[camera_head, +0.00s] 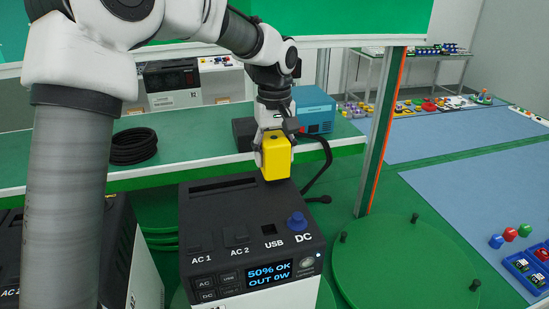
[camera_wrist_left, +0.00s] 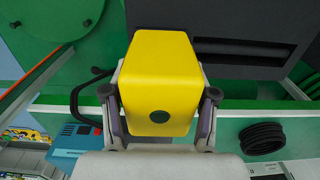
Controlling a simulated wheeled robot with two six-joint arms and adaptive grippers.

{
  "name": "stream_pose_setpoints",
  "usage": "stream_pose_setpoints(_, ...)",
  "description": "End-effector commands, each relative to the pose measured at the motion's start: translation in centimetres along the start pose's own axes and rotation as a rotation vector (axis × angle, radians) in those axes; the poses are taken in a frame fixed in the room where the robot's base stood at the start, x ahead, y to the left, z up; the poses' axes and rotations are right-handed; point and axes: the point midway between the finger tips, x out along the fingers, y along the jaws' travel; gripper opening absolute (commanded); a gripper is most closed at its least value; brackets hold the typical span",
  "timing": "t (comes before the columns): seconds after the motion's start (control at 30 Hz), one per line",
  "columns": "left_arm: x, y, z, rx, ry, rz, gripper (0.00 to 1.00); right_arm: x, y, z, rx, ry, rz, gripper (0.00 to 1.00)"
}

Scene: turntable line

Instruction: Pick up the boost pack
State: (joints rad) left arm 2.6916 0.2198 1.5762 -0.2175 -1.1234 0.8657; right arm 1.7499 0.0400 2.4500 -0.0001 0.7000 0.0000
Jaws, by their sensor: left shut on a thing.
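The boost pack is a yellow block with rounded edges (camera_head: 276,157), held upright just above the far right edge of the dark power station (camera_head: 205,207). My left gripper (camera_head: 275,137) is shut on it from above. In the left wrist view the pack (camera_wrist_left: 160,75) sits between the two fingers (camera_wrist_left: 158,103), with a dark round spot on its near face. I cannot tell whether its lower end touches the station. My right gripper is not in view.
The station has a top slot (camera_head: 223,186), a blue knob (camera_head: 297,222) at DC and a lit screen (camera_head: 269,274). A black cable coil (camera_head: 133,146) and a blue box (camera_head: 314,109) are on the green bench. An empty green turntable (camera_head: 405,268) is at right, beside an orange-edged post (camera_head: 380,135).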

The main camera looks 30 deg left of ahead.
Motion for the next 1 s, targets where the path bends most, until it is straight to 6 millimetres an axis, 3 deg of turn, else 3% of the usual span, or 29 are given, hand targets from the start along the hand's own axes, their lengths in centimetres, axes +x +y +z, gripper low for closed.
stream_pose_setpoints(0.23,-2.8,0.1,-0.2,0.000,0.013,0.009,0.00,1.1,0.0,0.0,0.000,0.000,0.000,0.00)
stream_pose_setpoints(0.67,-3.1,-3.0,7.2,0.001,0.012,0.006,0.00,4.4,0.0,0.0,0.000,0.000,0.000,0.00)
stream_pose_setpoints(0.73,-4.6,-3.2,7.9,0.001,0.007,0.003,0.00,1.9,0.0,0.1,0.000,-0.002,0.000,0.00)
stream_pose_setpoints(1.0,-5.1,-4.4,10.6,0.001,0.006,0.001,0.00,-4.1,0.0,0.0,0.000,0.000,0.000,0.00)
